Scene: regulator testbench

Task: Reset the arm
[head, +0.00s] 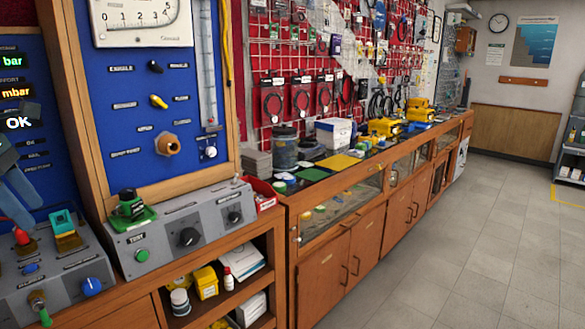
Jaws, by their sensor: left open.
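My left gripper (20,208) is at the left edge of the head view, partly cut off by the frame. It is open, with nothing seen between its fingers. It is in front of the blue panel with the lit display, above the left grey control box (75,285). My right gripper is not in view.
The left box carries a red-topped part (22,237), a teal-topped part (63,222) and a blue knob (92,286). A second grey box (185,232) has a green tray (130,220) on it. A wooden counter (335,262) runs back right; the tiled floor (450,270) is clear.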

